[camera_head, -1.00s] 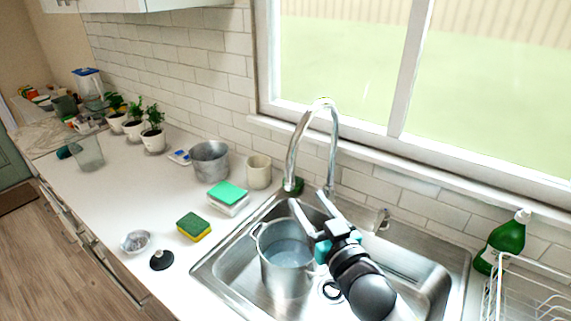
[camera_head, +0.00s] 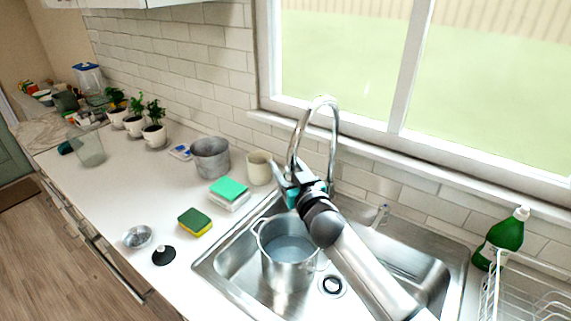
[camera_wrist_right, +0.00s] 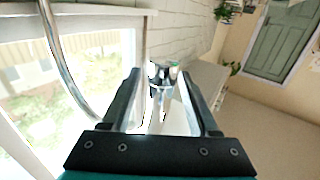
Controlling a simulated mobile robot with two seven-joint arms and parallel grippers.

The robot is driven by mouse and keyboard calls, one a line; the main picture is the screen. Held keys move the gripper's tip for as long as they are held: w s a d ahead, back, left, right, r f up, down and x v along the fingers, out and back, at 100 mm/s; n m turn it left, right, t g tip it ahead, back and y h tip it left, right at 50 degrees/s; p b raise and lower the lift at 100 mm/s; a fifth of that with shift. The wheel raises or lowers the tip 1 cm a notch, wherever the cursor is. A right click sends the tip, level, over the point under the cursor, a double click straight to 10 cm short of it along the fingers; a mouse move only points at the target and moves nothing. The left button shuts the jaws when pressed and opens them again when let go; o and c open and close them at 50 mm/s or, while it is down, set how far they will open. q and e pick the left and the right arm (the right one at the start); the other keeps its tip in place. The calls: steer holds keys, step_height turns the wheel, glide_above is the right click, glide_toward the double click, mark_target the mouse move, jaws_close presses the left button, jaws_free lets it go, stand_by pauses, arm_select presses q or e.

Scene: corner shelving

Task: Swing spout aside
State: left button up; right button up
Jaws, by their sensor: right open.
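The chrome faucet (camera_head: 325,101) rises behind the sink, and its arched spout comes down at the left over the pot side. My right gripper (camera_head: 288,166) is open at the spout's lower end in the head view and partly covers it. In the right wrist view a chrome piece (camera_wrist_right: 163,74) shows between the tips of my open right gripper (camera_wrist_right: 160,80); I cannot tell whether either finger touches it. A curved chrome pipe (camera_wrist_right: 66,62) runs down the left of that view. My left gripper is not in view.
A metal pot (camera_head: 289,266) with water stands in the sink (camera_head: 223,262), below my right arm. A sponge (camera_head: 195,222), a cream cup (camera_head: 259,168) and a grey pot (camera_head: 210,157) are on the counter left. A green bottle (camera_head: 503,238) and dish rack (camera_head: 520,300) stand right.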

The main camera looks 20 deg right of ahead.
steer(key=shift+w, duration=0.35)
jaws_close()
stand_by(0.4)
stand_by(0.9)
